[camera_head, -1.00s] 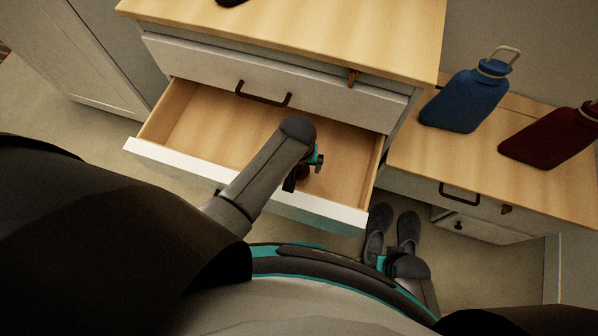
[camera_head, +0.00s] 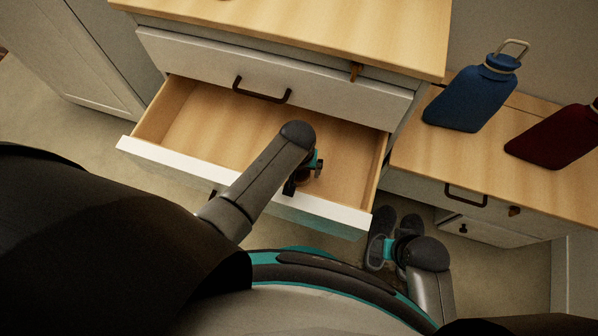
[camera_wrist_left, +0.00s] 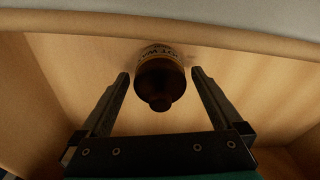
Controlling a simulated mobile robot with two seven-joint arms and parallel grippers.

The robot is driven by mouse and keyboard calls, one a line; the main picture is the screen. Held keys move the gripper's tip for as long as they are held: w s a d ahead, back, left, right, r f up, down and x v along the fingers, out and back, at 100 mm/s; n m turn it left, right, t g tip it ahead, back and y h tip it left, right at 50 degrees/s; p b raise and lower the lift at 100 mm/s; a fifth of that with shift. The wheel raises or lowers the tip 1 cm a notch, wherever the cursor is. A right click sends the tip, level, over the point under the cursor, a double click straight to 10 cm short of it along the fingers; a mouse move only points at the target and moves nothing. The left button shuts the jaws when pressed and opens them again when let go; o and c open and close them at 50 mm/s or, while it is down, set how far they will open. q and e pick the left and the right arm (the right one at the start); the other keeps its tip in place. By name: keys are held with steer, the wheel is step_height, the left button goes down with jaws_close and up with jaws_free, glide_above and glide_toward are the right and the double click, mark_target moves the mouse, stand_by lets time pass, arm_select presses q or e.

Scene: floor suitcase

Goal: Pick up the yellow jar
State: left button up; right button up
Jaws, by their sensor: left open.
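The jar (camera_wrist_left: 160,72) lies or stands in the open drawer; it looks dark amber-brown with a yellowish lettered label, and its narrower dark end faces the left wrist camera. My left gripper (camera_wrist_left: 162,82) is open, with one finger on each side of the jar and visible gaps between. In the head view, my left gripper (camera_head: 304,178) is low inside the drawer near its front panel, and my arm hides most of the jar. My right gripper (camera_head: 384,252) shows partly beside the drawer's right end; its fingers are not clear.
The open drawer (camera_head: 215,128) has a white front panel and a bare wooden floor around the gripper. A closed drawer is above it. A blue bottle (camera_head: 470,100) and a dark red bottle (camera_head: 550,138) lie on the lower cabinet (camera_head: 440,163) at right. Grey slippers (camera_head: 377,252) are on the floor.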

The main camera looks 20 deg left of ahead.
arm_select(q)
jaws_close()
stand_by(0.8)
